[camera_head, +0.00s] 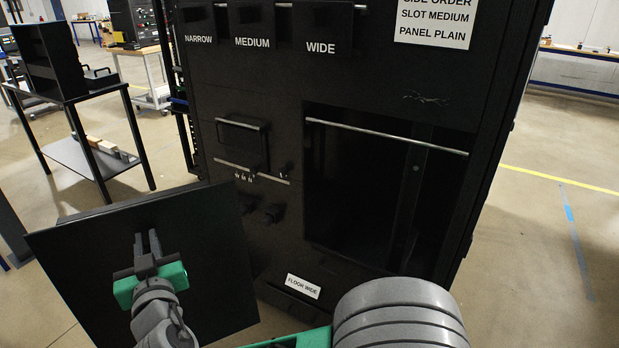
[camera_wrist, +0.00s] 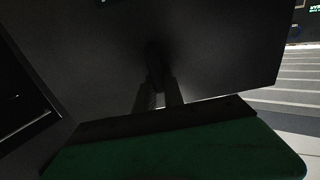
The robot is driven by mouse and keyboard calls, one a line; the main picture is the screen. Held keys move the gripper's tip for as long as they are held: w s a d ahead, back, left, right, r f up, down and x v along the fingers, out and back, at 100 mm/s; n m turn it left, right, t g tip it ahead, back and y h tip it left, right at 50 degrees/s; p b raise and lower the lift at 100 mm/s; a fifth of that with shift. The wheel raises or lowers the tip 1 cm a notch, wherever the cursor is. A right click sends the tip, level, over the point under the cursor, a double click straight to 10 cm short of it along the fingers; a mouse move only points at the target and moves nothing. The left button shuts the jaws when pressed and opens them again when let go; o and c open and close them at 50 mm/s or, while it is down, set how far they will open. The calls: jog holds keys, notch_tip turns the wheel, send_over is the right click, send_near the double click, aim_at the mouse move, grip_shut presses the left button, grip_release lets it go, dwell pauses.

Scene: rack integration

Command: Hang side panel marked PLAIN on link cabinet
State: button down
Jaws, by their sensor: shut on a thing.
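A flat black side panel (camera_head: 215,262) fills the lower left of the head view, tilted a little. My gripper (camera_head: 149,240) is in front of its face and shut on the panel, at what looks like a handle that the fingers mostly hide. In the wrist view the panel (camera_wrist: 215,50) spreads beyond my fingers (camera_wrist: 158,88). No marking is readable on the panel. The black link cabinet (camera_head: 285,85) stands behind and to the right. A bare metal rail (camera_head: 385,135) runs across the top of its dark opening. The panel is left of this opening, and overlaps the cabinet's lower left edge in the picture.
Cabinet labels read NARROW, MEDIUM, WIDE and FLOOR WIDE (camera_head: 303,286). An order card (camera_head: 434,22) reads SLOT MEDIUM, PANEL PLAIN. A smaller rail (camera_head: 250,171) and knobs sit left of the opening. A black table (camera_head: 88,160) stands at left. Floor at right is clear.

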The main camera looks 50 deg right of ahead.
aim_at(206, 204)
jog(key=s+d+m+g+h+p, duration=0.1)
jog(key=d, duration=0.3)
jog(key=s+d+r+m+g+h+p, duration=0.1)
jog(key=d+h, duration=0.1)
jog(key=d, duration=0.2)
jog(key=s+d+r+m+h+p, duration=0.1)
jog(key=d, duration=0.2)
jog(key=shift+s+d+r+g+h, duration=0.2)
jog(key=shift+s+d+g+h, duration=0.1)
jog(key=shift+d+g, duration=0.1)
jog(key=s+d+r+m+g+h+p, duration=0.2)
jog(key=s+d+m+g+h+p, duration=0.1)
jog(key=s+d, duration=0.7)
jog(key=s+d+r+m+g+h+p, duration=0.3)
jog(key=s+d+g, duration=0.4)
jog(key=s+d, duration=0.3)
jog(key=m+p, duration=0.1)
jog(key=m, duration=0.1)
jog(key=shift+s+m+g+h+p, duration=0.3)
jog(key=shift+g+h+p, duration=0.05)
jog(key=shift+g+h, duration=0.05)
jog(key=shift+a+b, duration=0.1)
jog(key=shift+b, duration=0.25)
